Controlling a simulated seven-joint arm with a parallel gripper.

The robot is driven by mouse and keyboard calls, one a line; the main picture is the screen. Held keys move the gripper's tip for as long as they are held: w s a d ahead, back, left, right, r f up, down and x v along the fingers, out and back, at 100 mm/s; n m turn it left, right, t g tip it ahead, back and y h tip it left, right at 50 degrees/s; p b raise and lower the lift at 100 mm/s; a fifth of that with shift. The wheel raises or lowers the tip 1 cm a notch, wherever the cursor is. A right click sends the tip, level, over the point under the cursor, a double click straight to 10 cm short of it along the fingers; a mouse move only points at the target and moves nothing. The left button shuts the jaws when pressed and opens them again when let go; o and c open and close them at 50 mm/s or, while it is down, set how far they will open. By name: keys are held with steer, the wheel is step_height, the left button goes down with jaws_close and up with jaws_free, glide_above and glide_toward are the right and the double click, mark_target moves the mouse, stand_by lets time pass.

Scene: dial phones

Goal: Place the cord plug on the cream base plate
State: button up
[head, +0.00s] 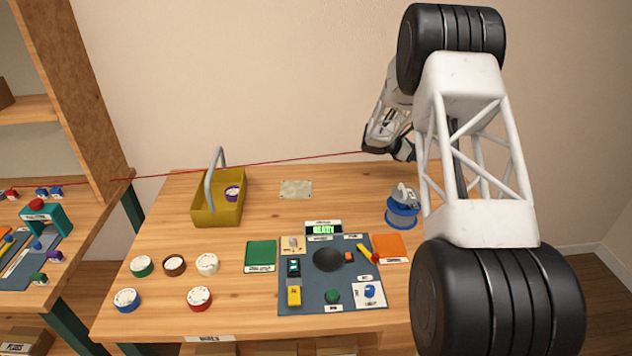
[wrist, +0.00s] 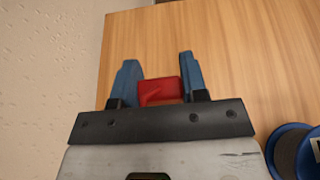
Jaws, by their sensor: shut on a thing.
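My gripper (wrist: 158,72) is shut on a red block, apparently the cord plug (wrist: 160,91), held between its two blue fingers in the wrist view. Wood tabletop shows beyond the fingers. In the head view my gripper (head: 402,150) is at the back right, above the table's back edge, and the plug cannot be made out there. A cream square plate (head: 286,249), likely the base plate, lies at the mat's back left corner with a small tan thing on it. A speckled pale beige plate (head: 296,189) lies apart at the table's back. My gripper is away from both.
A thin red line (head: 250,163) stretches from the left towards my gripper. A yellow basket (head: 218,208) with a grey handle stands back left. A blue spool (head: 402,217) stands right of the grey-blue mat (head: 313,277). Several round pots stand front left.

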steer(key=s+a+f+n+t, duration=0.1)
steer(key=s+a, duration=0.4)
steer(key=a, duration=0.8)
steer(key=s+a+f+n+t, duration=0.1)
steer(key=s+a, duration=0.5)
steer(key=a, duration=0.8)
steer(key=s+a+f+n+t, duration=0.1)
steer(key=s+a, duration=0.5)
steer(key=a, duration=0.7)
steer(key=shift+s+a+f+n+t+y, duration=0.1)
steer(key=shift+a+f+n+t+y, duration=0.15)
steer(key=shift+t, duration=0.25)
steer(key=shift+s+a+f+n+t+y, duration=0.1)
steer(key=shift+n+t+y, duration=0.05)
steer(key=shift+n+t, duration=0.3)
glide_above(298, 187)
steer(key=shift+s+f, duration=0.1)
steer(key=shift+f, duration=0.6)
steer(key=shift+f, duration=0.1)
steer(key=shift+f, duration=1.7)
steer(key=shift+f, duration=0.1)
steer(key=o, duration=0.9)
